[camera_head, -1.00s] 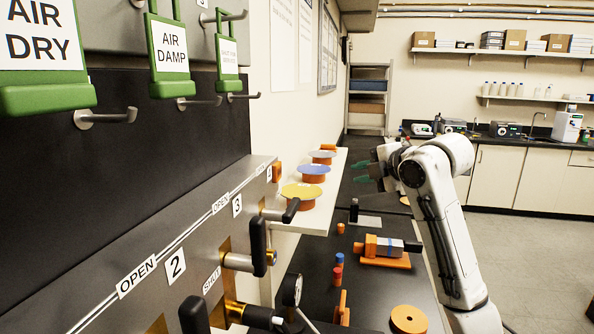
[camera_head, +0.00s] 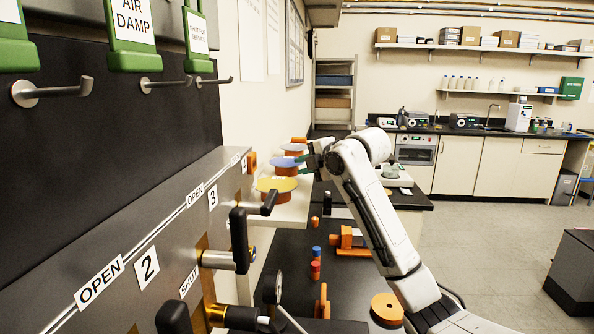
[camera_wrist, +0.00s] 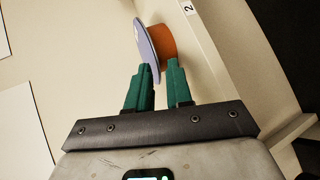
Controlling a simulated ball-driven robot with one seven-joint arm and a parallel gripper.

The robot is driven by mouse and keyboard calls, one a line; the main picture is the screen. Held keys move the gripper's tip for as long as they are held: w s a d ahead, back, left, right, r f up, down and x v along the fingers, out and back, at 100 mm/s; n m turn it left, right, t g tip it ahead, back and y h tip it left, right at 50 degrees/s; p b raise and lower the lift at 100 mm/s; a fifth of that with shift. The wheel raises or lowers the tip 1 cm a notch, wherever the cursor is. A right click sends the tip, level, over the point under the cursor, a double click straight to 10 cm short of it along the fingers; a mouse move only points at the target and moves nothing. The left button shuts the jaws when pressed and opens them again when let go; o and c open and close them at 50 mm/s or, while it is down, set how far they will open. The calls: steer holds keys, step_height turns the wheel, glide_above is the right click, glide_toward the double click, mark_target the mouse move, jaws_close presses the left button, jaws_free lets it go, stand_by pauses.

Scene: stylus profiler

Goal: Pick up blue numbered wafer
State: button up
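The blue wafer (camera_head: 286,165) lies flat on an orange round stand on the white shelf, between a yellow wafer (camera_head: 275,184) and a pale grey wafer (camera_head: 293,147). My gripper (camera_head: 314,160) is just right of the blue wafer, partly hidden behind my arm. In the wrist view a bluish-lavender wafer (camera_wrist: 147,47) is seen edge-on with its orange stand (camera_wrist: 163,45). My green gripper fingers (camera_wrist: 160,85) are apart there, with the wafer's near rim at the gap between them. I cannot tell whether they touch it. No number on the wafer is readable.
The white shelf (camera_head: 293,213) runs along the wall. A grey panel (camera_head: 150,235) with black handles stands at the left. Below, the black bench holds an orange fixture (camera_head: 350,243), small red and blue cylinders (camera_head: 315,268) and an orange disc (camera_head: 387,308). Open floor lies right.

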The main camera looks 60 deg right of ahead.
steer(key=shift+x, duration=0.85)
jaws_close()
steer(key=shift+f, duration=0.15)
step_height(320, 180, up, 3)
steer(key=shift+f+p, duration=0.1)
steer(key=shift+p, duration=0.75)
steer(key=shift+f, duration=0.1)
steer(key=p+v, duration=0.2)
steer(key=v, duration=1.3)
steer(key=shift+f+p, duration=0.25)
steer(key=shift+p, duration=0.15)
